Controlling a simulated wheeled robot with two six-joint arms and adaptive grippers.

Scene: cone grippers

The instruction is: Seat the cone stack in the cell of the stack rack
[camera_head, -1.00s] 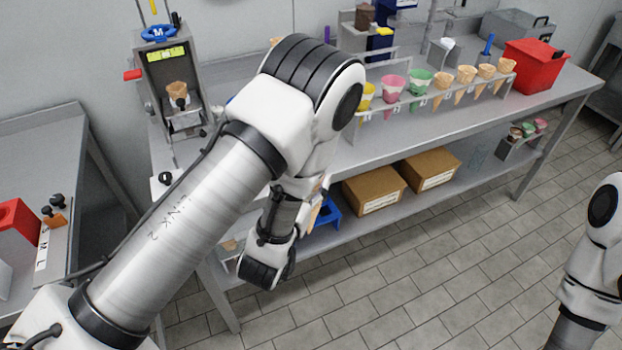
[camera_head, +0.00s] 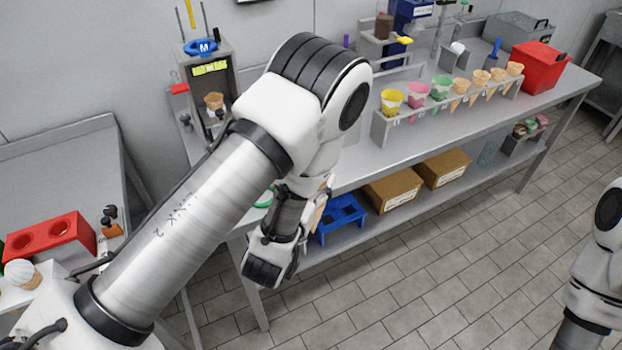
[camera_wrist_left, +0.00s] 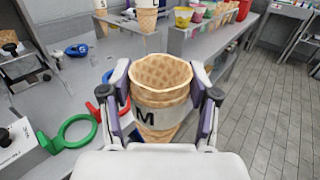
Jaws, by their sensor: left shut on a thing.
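My left gripper (camera_wrist_left: 163,92) is shut on the cone stack (camera_wrist_left: 160,75), nested waffle cones in a white sleeve marked M, held upright with the open mouth up. In the head view my left arm hides most of this gripper and the stack. At the top of the wrist view, two more sleeved cones (camera_wrist_left: 147,18) stand in what looks like a grey rack on the bench; I cannot tell whether this is the stack rack, and its cells are cut off or hidden. My right arm shows at the right edge of the head view, its gripper outside the picture.
A holder with filled cups and cones (camera_head: 455,107) and a red box (camera_head: 534,66) stand on the bench. A press with a blue knob (camera_head: 202,48) is at its left. Green (camera_wrist_left: 72,132) and red rings lie near the gripper. A blue tray (camera_head: 337,213) sits on the lower shelf.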

